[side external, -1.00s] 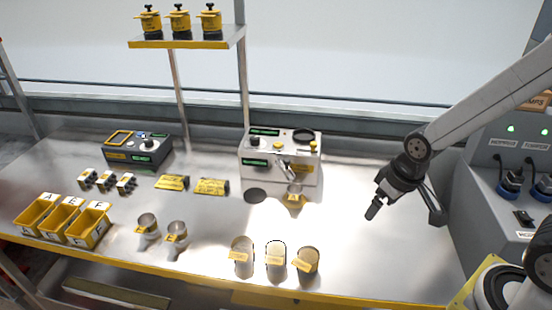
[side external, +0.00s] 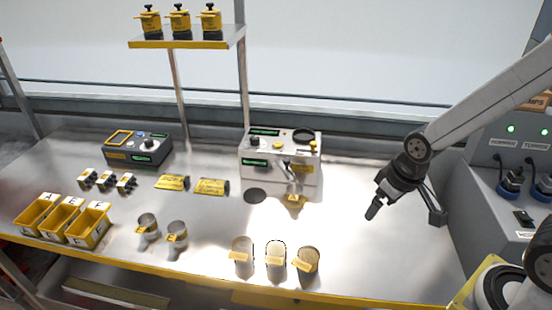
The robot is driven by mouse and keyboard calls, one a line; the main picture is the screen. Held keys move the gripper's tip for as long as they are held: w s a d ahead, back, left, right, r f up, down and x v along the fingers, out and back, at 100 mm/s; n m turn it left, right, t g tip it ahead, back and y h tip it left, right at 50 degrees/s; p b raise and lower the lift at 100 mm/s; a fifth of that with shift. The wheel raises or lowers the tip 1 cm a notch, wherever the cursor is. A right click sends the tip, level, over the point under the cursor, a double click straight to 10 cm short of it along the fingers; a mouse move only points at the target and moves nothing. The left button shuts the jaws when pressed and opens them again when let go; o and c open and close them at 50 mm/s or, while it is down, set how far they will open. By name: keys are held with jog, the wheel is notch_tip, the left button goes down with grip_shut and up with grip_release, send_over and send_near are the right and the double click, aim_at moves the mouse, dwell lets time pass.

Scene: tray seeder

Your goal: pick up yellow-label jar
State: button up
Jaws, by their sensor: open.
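Several jars with yellow labels are in view, and I cannot tell which one the task means. Three pale-filled jars stand near the front edge: a left jar (side external: 242,246), a middle jar (side external: 275,249) and a right jar (side external: 308,256). Two metal cups with yellow tags, a left cup (side external: 148,222) and a right cup (side external: 177,230), stand farther left. Another yellow-tagged cup (side external: 294,201) sits under the white machine's spout. My gripper (side external: 405,212) is open and empty above the bench, to the right of all of these and apart from them.
The white machine (side external: 255,177) and a dark device (side external: 125,152) stand at the back. Yellow bins (side external: 88,235), small bottles (side external: 106,181) and two yellow-labelled items (side external: 192,186) are on the left. A shelf (side external: 185,43) holds yellow pots. The bench between jars and gripper is clear.

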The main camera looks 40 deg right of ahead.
jog(key=shift+w, duration=0.1)
jog(key=m+g, duration=0.3)
jog(key=m, duration=1)
send_over(276, 252)
jog(key=s+a, duration=0.1)
jog(key=s, duration=0.1)
notch_tip(276, 252, down, 10)
jog(key=r, duration=0.1)
jog(key=shift+w+a+f, duration=0.1)
jog(key=shift+f, duration=1.95)
jog(key=shift+a+f, duration=0.1)
jog(key=shift+f, duration=1.95)
jog(key=c, duration=1.2)
